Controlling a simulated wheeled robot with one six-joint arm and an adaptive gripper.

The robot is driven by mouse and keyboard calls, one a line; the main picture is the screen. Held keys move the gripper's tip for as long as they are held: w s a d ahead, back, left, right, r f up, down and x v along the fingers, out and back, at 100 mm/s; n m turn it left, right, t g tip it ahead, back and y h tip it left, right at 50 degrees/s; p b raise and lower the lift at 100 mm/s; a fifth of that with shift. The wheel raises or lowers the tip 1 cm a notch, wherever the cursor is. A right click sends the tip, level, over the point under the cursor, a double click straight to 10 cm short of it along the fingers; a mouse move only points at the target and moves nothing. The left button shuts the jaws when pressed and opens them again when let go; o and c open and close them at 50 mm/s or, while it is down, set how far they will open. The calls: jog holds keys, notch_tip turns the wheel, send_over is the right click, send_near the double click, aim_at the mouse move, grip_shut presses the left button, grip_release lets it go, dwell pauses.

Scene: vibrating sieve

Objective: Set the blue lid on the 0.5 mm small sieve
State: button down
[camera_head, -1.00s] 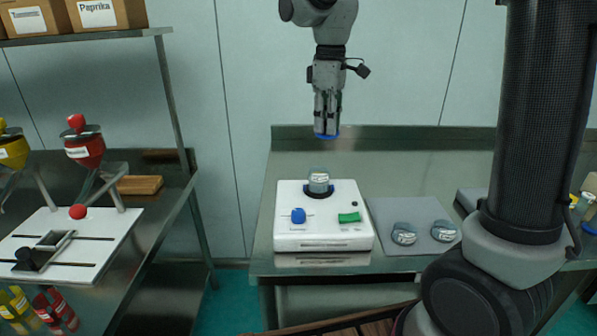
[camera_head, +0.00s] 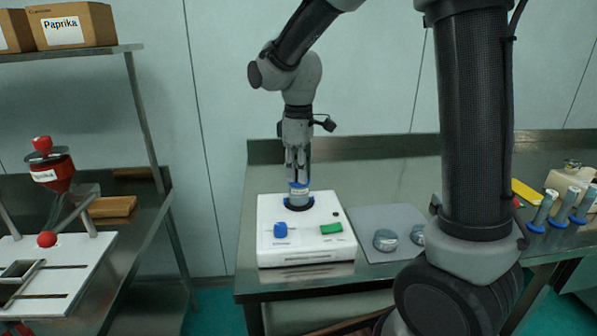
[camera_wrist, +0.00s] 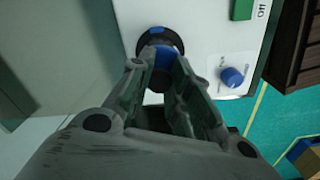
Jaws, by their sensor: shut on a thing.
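The blue lid (camera_head: 299,185) is between the fingertips of my gripper (camera_head: 298,178), which is shut on it and points straight down. The small sieve (camera_head: 299,192), with a pale label, stands upright in the dark ring on the white vibrating machine (camera_head: 265,245). The lid is right at the sieve's top; I cannot tell whether it is fully seated. In the wrist view, my gripper (camera_wrist: 158,66) and the blue lid (camera_wrist: 164,56) are lined up near the black ring (camera_wrist: 170,33). The fingers hide much of the sieve. The size marking is too small to read.
The machine has a blue knob (camera_head: 281,230) and a green switch (camera_head: 331,229) at its front. Two small round sieves, one of them (camera_head: 385,240), lie on a grey mat (camera_head: 372,218) at right. Blue-ended tools (camera_head: 561,206) stand at far right.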

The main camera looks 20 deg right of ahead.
jog(key=shift+f, duration=0.25)
jog(key=c, duration=1.3)
grip_release()
notch_tip(320, 180, up, 12)
jog(key=s+d+m+t, duration=0.1)
jog(key=s+d+m, duration=0.2)
jog(key=s+d, duration=0.2)
jog(key=s+d+f+m+t, duration=0.1)
jog(key=s+d+m, duration=0.3)
jog(key=s, duration=0.5)
jog(key=s+d+f+m+t, duration=0.1)
jog(key=s+d+m+t, duration=0.1)
jog(key=s+d+m, duration=0.2)
jog(key=shift+s+d+f, duration=0.1)
jog(key=shift+s+d, duration=0.2)
jog(key=shift+s, duration=0.35)
jog(key=shift+s+d, duration=0.35)
jog(key=shift+s, duration=0.35)
jog(key=shift+s+d+f, duration=0.1)
jog(key=shift+s+d, duration=0.2)
jog(key=shift+s, duration=0.35)
